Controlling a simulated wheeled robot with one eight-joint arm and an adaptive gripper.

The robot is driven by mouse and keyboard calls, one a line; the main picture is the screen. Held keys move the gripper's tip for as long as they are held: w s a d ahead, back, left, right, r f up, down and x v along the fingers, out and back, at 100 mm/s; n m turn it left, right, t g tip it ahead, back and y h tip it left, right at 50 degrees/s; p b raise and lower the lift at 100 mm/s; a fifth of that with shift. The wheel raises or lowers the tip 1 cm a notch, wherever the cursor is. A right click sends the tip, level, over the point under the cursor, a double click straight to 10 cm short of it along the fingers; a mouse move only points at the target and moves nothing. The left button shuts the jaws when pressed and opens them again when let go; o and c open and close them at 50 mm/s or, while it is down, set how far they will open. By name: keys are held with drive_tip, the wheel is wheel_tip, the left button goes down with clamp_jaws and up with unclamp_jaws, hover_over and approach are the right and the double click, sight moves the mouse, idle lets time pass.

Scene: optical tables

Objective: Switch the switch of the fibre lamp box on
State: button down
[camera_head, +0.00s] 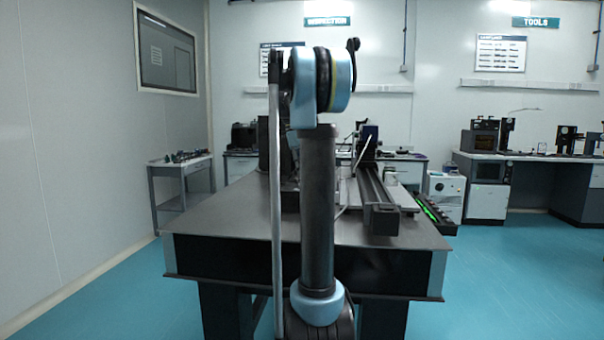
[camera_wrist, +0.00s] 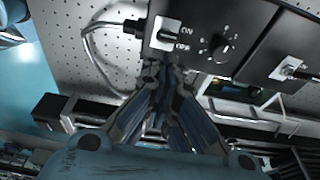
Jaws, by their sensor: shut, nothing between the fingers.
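The fibre lamp box (camera_wrist: 205,20) is a black box in the wrist view, with ON and OFF printed on its face. Its switch (camera_wrist: 167,34) sits on a pale plate beside those words. Which way the lever lies is too small to tell. A round black knob (camera_wrist: 220,47) is to the right of the switch. My gripper (camera_wrist: 161,70) is shut and empty, its fingertips just below the switch in the picture. I cannot tell whether they touch the box. In the head view my arm hides the gripper, and I cannot make out the lamp box.
A second dark panel with a metal toggle (camera_wrist: 289,70) is at the right of the wrist view. A pale cable (camera_wrist: 92,48) loops at the left. In the head view, the optical table (camera_head: 215,212) carries a long dark rail (camera_head: 378,200) right of my arm. Its front left is clear.

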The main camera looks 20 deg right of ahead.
drive_tip(key=shift+r, duration=0.75)
drive_tip(key=w+a+v, duration=0.1)
drive_tip(key=v, duration=0.8)
drive_tip(key=shift+a+f, duration=0.2)
drive_tip(key=shift+a, duration=0.2)
